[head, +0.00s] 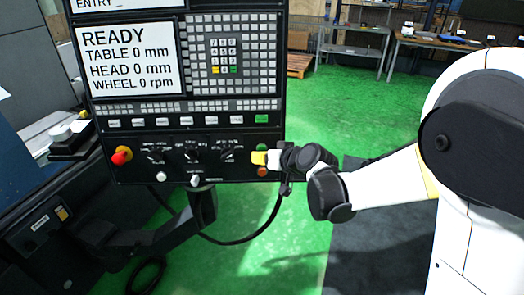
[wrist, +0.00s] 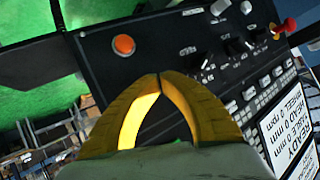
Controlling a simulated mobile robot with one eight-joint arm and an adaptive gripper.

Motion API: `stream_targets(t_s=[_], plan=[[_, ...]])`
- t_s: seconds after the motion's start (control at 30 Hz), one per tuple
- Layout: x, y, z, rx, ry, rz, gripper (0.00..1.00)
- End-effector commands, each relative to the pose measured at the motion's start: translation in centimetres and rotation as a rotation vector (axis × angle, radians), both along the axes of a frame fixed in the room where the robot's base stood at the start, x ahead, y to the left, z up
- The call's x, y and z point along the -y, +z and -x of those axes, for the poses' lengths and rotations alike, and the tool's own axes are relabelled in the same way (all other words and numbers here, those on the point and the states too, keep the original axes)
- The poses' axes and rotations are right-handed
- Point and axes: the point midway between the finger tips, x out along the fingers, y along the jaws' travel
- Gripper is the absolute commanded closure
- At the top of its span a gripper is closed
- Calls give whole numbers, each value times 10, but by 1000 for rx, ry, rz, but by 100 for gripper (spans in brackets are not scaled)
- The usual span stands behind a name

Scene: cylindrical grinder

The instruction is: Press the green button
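The control panel (head: 240,170) of the grinder faces me in the head view. A small green patch that looks like the green button (head: 262,148) shows at the panel's right edge, just above my gripper's tip and partly covered. My gripper (head: 259,158) has yellow fingers pointing at the panel there. In the wrist view the fingertips of my gripper (wrist: 152,78) meet, with nothing between them. The green button is not visible in the wrist view, possibly behind the fingers. I cannot tell whether the tips touch the panel.
An orange button (head: 262,171) sits just below my gripper; it also shows in the wrist view (wrist: 123,44). A red knob (head: 121,156) is at the panel's left. A green key (head: 261,118) sits higher up. The screen (head: 127,60) reads READY. Dials line the lower panel.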

Motion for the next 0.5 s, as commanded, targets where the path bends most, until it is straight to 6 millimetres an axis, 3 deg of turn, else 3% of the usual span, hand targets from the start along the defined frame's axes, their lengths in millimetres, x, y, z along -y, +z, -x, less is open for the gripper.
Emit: stream_targets(t_s=[0.2,0.5], plan=[[0,1,3,0,0,0,100],[1,6,32,1,0,1,100]])
